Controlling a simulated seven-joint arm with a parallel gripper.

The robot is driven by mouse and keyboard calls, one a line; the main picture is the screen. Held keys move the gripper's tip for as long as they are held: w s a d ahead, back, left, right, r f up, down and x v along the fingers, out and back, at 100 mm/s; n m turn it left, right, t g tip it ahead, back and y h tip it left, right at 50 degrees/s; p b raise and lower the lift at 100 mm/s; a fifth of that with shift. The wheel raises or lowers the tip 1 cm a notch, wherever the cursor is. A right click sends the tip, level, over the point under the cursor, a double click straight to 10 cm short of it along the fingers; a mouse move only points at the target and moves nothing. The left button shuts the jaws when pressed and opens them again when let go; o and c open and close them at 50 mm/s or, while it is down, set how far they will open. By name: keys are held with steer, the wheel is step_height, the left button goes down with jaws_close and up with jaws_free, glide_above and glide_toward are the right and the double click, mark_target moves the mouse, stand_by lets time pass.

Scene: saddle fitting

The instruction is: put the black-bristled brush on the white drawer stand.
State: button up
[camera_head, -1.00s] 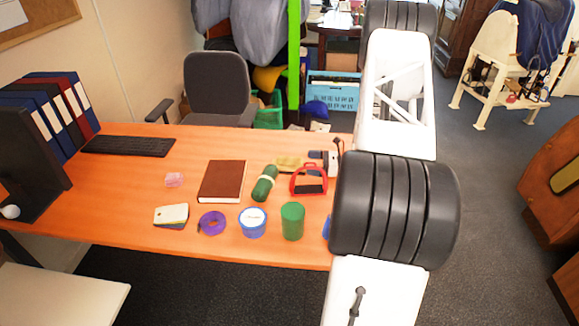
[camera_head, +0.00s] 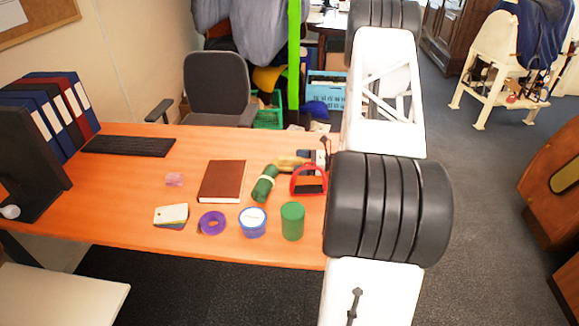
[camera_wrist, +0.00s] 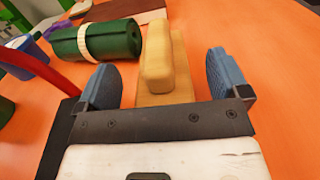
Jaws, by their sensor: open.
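The brush shows in the wrist view as a tan wooden body with a raised grip (camera_wrist: 158,65); its bristles are hidden. In the head view the brush (camera_head: 287,163) lies on the orange desk behind the red-handled object. My gripper (camera_wrist: 166,82) is open, with one blue finger on each side of the brush and gaps between. In the head view my gripper (camera_head: 312,158) is at the brush's right end, partly hidden by my arm. The white stand (camera_head: 62,295) is at the lower left, its flat top bare; no drawers show.
A green roll (camera_head: 265,184) with a pale band lies close beside the brush. The red-handled object (camera_head: 308,181) is just in front of it. A brown book (camera_head: 222,181), purple ring (camera_head: 212,222), white-and-blue tub (camera_head: 252,221) and green cylinder (camera_head: 292,221) stand nearby on the desk.

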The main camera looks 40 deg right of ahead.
steer(key=shift+w+a, duration=0.35)
stand_by(0.3)
steer(key=c, duration=1.2)
steer(key=shift+o, duration=0.2)
steer(key=shift+r, duration=0.1)
steer(key=shift+r, duration=4.95)
